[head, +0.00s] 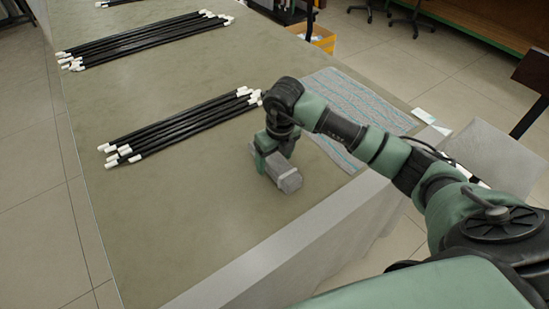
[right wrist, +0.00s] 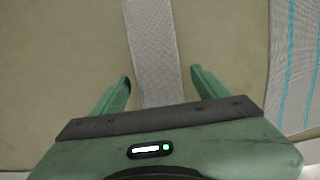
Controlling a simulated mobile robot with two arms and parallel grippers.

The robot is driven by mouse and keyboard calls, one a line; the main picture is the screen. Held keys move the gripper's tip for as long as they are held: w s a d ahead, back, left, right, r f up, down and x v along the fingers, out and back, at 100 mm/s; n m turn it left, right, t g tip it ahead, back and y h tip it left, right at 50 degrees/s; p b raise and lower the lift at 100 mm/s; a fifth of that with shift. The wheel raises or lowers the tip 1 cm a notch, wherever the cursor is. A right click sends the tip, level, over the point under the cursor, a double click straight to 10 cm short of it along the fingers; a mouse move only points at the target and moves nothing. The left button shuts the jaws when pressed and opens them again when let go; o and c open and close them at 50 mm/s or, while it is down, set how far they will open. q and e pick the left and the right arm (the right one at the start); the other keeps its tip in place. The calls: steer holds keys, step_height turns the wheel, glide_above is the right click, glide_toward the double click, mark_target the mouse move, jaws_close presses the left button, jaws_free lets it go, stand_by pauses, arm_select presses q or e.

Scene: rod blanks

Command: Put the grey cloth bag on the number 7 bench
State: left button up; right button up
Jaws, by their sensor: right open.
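The grey cloth bag (head: 287,178) is a long narrow block shape lying on the table, partly hidden by my right gripper in the head view. In the right wrist view the bag (right wrist: 153,55) runs from the top edge down between the fingers. My right gripper (head: 267,165) points down at the bag. Its two fingers (right wrist: 160,90) are open, one on each side of the bag, with a gap on both sides. My left gripper is not in view. No bench number can be read in these views.
A striped blue-grey cloth (head: 355,112) lies right of my gripper. Beyond the table are an orange box (head: 322,40) and wheeled chairs. The table left of the bag is clear.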

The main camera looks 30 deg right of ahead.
mark_target(278, 163)
step_height(278, 163, up, 12)
steer(key=s+b, duration=0.1)
steer(key=shift+s+d, duration=0.15)
steer(key=shift+s, duration=0.25)
steer(key=shift+f, duration=0.1)
